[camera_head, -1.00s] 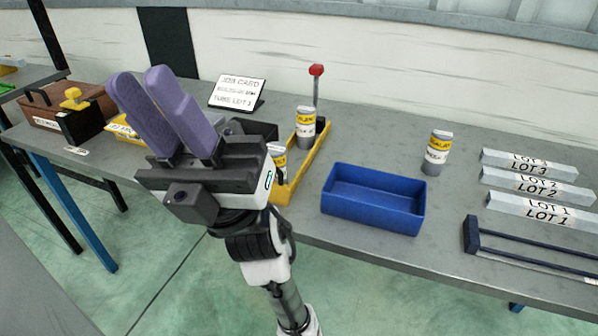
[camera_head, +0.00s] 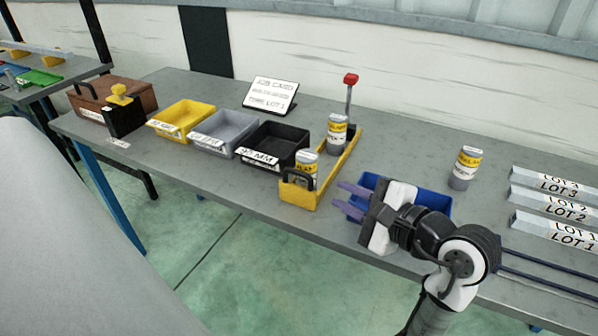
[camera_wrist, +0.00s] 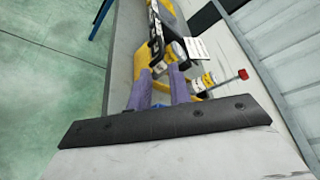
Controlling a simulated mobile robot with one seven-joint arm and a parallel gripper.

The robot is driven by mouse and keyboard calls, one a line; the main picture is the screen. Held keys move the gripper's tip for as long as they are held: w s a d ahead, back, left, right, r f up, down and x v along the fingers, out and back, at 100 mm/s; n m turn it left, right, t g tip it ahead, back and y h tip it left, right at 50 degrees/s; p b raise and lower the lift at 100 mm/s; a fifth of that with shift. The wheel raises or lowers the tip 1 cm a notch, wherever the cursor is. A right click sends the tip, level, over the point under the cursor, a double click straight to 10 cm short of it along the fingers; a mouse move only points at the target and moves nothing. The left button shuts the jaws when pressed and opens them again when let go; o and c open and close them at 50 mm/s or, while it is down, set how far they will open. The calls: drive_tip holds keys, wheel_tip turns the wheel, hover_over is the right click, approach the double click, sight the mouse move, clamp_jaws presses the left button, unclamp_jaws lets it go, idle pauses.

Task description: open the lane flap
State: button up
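The yellow lane (camera_head: 345,160) runs front to back on the grey bench. Its yellow front end plate, the flap (camera_head: 297,194), carries a black loop handle (camera_head: 304,177) and looks upright and closed. One labelled can (camera_head: 307,160) stands just behind it and another (camera_head: 337,134) stands farther back in the lane. My gripper (camera_head: 338,195) is open and empty, its purple fingers apart and pointing left towards the flap, a short way to its right. In the wrist view my gripper (camera_wrist: 160,70) shows the lane beyond the fingertips; the handle is hard to make out there.
A blue bin (camera_head: 437,204) sits behind my gripper, partly hidden. Black (camera_head: 272,143), grey (camera_head: 223,131) and yellow (camera_head: 183,118) bins stand left of the lane. A red-topped post (camera_head: 350,92) rises at the lane's back. A lone can (camera_head: 465,168) and lot bars (camera_head: 555,205) are right.

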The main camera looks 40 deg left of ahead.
sight(296, 173)
drive_tip(key=p+x, duration=0.2)
drive_tip(key=x, duration=1.1)
drive_tip(key=shift+s+a+r+p, duration=0.1)
drive_tip(key=shift+r+p, duration=0.1)
drive_tip(key=shift+p, duration=0.1)
clamp_jaws()
